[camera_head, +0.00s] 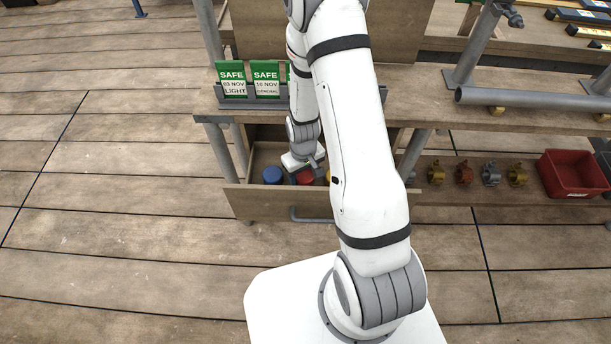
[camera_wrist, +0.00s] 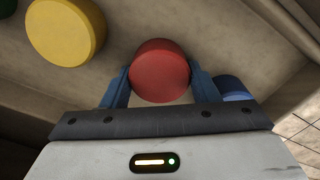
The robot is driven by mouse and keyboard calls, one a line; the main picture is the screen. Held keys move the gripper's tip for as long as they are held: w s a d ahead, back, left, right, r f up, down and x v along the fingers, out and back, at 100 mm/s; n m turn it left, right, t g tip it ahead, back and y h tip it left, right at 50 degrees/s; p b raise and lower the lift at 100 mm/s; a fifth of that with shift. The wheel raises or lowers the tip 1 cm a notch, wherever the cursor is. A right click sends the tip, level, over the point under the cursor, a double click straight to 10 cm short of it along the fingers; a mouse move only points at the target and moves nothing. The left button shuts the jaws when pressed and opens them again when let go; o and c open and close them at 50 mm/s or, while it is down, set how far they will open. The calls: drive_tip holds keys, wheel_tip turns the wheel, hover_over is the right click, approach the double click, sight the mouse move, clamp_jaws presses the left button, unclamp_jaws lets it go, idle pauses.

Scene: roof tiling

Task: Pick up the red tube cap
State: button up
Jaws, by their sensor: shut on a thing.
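The red tube cap (camera_wrist: 160,70) is round and sits between the two blue fingers of my gripper (camera_wrist: 160,84) in the wrist view. My gripper is shut on it, with a finger on each side. In the head view the red cap (camera_head: 305,177) shows partly behind my gripper (camera_head: 305,172), inside the open wooden drawer (camera_head: 262,202). I cannot tell whether the cap touches the drawer floor.
A blue cap (camera_head: 272,174) stands close beside the red one; it also shows behind a finger in the wrist view (camera_wrist: 232,86). A yellow cap (camera_wrist: 66,31) and a partly cut-off green cap (camera_wrist: 6,7) lie on the other side. Drawer walls surround them. A red bin (camera_head: 572,174) stands right.

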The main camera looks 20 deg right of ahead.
sight(304, 173)
drive_tip(key=c, duration=0.3)
drive_tip(key=shift+c, duration=0.2)
wheel_tip(304, 173, up, 10)
drive_tip(key=shift+p, duration=0.6)
